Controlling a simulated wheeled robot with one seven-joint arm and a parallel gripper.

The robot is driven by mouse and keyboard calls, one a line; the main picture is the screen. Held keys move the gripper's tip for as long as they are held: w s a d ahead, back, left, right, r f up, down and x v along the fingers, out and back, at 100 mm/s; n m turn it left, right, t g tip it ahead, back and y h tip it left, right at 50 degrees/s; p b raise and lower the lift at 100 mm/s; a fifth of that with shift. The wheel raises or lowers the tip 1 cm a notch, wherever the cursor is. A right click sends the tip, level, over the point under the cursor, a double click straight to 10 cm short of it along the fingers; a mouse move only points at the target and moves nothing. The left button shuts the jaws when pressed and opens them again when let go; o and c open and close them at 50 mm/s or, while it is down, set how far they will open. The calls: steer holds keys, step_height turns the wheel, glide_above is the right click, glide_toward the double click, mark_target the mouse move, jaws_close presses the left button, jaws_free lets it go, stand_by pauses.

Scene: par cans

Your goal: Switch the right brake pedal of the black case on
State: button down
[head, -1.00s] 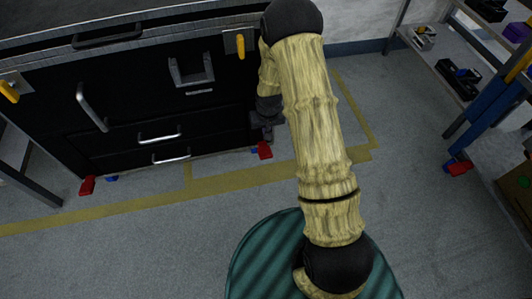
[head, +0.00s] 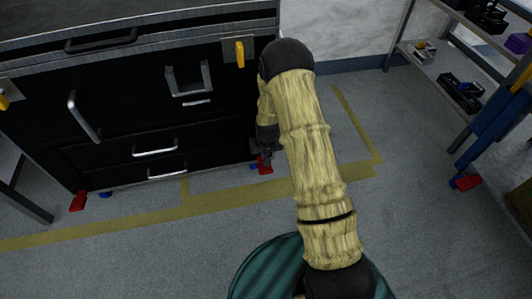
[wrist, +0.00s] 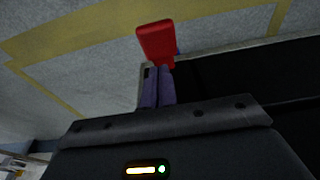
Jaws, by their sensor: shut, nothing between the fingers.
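The black case (head: 215,128) stands at the left in the head view, with drawers and silver handles on its front. Its right brake pedal (head: 265,168) is red and sits low at the case's right front corner, close to the floor. My gripper (head: 266,156) is shut and empty, pointing down just above that pedal. In the wrist view the red pedal (wrist: 156,42) shows just beyond the tips of my gripper (wrist: 158,70). The fingertips overlap the pedal's lower end in the picture. I cannot tell whether they touch it.
The case's left red pedal (head: 78,201) is at its other front corner. Yellow lines (head: 225,197) mark the grey floor, which is open in front of the case. A shelf rack (head: 470,115) with bins stands at the right, with another red caster pedal (head: 467,183).

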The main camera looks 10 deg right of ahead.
mark_target(266, 168)
steer(key=f+b, duration=0.1)
steer(key=f, duration=0.1)
steer(key=s+f+b, duration=0.1)
steer(key=f, duration=0.1)
steer(key=shift+f, duration=0.15)
